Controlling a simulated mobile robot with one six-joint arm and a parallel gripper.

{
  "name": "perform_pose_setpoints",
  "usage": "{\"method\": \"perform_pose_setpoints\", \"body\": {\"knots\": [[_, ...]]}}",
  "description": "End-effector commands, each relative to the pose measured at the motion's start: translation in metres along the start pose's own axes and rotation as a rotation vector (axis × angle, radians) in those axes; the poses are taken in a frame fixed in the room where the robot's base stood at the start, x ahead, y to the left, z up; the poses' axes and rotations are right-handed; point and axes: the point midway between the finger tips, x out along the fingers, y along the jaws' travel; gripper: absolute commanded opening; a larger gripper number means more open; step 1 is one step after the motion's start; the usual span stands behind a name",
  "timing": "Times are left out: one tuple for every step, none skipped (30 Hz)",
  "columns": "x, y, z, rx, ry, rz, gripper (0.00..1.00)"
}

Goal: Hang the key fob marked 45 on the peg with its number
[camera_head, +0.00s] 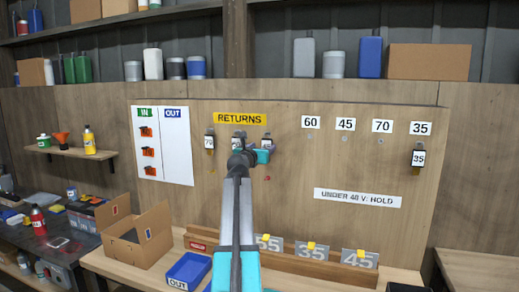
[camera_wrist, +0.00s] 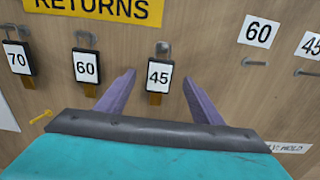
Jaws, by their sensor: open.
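The key fob marked 45 (camera_wrist: 159,75) is black with a white label and hangs from a hook under the yellow RETURNS sign (camera_wrist: 100,8). My gripper (camera_wrist: 158,77) is open, with its fingers on either side of this fob in the wrist view; I cannot tell whether they reach its depth. In the head view my gripper (camera_head: 262,155) partly hides the returns fobs. The 45 number plate (camera_head: 346,124) is on the board to the right, with a bare peg (camera_head: 345,138) below it. That peg also shows in the wrist view (camera_wrist: 307,73).
Fobs 70 (camera_wrist: 17,60) and 60 (camera_wrist: 86,67) hang left of fob 45. Fob 35 (camera_head: 418,157) hangs under the 35 plate (camera_head: 420,128). The pegs under 60 (camera_head: 310,122) and 70 (camera_head: 382,126) are bare. An UNDER 40 V: HOLD sign (camera_head: 357,198) is below.

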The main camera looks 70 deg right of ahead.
Motion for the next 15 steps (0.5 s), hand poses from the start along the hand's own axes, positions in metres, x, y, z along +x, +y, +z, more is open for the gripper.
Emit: {"method": "perform_pose_setpoints", "body": {"knots": [[0.008, 0.0, 0.002, -0.001, 0.001, -0.001, 0.61], [0.011, 0.0, 0.002, -0.001, 0.001, -0.001, 0.61], [0.015, 0.0, 0.002, -0.001, 0.001, -0.002, 0.61], [0.018, 0.0, 0.002, -0.001, 0.001, -0.002, 0.61], [0.021, 0.0, 0.002, -0.001, 0.001, -0.001, 0.61], [0.024, 0.0, 0.002, -0.001, 0.0, -0.001, 0.61], [0.026, 0.0, 0.002, -0.001, 0.0, -0.001, 0.61], [0.029, 0.0, 0.002, -0.001, 0.0, -0.001, 0.61], [0.032, 0.0, 0.001, -0.001, 0.0, 0.0, 0.61], [0.033, 0.001, 0.001, -0.001, 0.0, 0.0, 0.61], [0.035, 0.001, 0.001, -0.001, 0.0, 0.0, 0.61], [0.037, 0.001, 0.001, -0.001, 0.0, 0.0, 0.61], [0.038, 0.001, 0.001, -0.001, 0.0, 0.0, 0.61], [0.039, 0.0, 0.001, -0.001, 0.0, 0.0, 0.61], [0.04, 0.0, 0.0, -0.001, 0.0, 0.0, 0.61]]}}
